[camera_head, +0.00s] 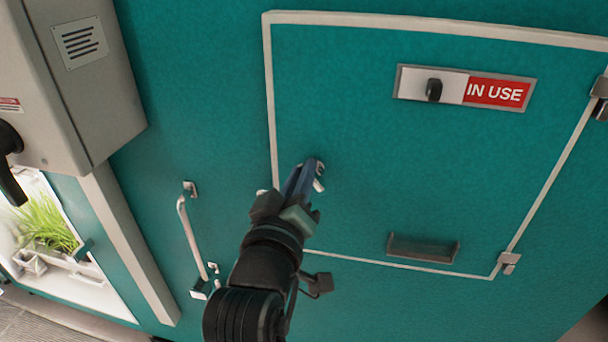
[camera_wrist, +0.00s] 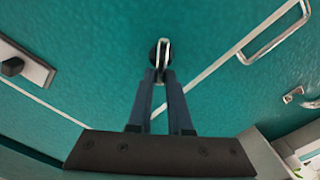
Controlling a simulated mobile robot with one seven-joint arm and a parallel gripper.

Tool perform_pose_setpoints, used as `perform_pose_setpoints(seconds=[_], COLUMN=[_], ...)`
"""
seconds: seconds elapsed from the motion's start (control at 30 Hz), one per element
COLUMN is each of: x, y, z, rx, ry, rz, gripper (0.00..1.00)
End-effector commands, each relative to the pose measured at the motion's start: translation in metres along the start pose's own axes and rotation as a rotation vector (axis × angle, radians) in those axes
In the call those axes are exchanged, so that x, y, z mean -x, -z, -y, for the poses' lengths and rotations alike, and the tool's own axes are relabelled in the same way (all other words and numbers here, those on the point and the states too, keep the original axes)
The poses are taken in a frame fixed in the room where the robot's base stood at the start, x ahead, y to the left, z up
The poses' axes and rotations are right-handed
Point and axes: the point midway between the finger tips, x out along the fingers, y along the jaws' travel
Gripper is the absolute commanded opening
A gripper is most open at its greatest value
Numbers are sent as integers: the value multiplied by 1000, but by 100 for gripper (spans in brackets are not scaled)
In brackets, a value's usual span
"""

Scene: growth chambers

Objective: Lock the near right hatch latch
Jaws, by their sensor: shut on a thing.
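The hatch (camera_head: 370,140) is a teal panel with a pale border in the head view. Its latch (camera_head: 319,185) is a small metal lever near the hatch's left border, partly hidden by my gripper. In the wrist view the latch (camera_wrist: 162,52) shows as a slim pale lever on a dark round base. My gripper (camera_head: 306,174) reaches up to it from below. In the wrist view my gripper (camera_wrist: 161,76) has its two blue fingers closed together on the lever's near end. The lever points along the fingers there.
A sliding "IN USE" sign (camera_head: 466,88) and a recessed pull (camera_head: 422,249) are on the hatch. Metal hinges (camera_head: 508,262) sit at its right. A long door handle (camera_head: 192,235) and a grey control box (camera_head: 75,90) stand left of my arm.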

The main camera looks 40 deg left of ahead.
Motion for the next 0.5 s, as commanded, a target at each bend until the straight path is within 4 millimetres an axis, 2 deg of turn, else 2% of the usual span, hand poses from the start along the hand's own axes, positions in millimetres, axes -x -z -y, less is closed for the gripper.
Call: perform_pose_setpoints(seconds=[0.5], x=[0], y=[-3], z=[9], rx=[489], ry=[0], rz=[1], gripper=[0])
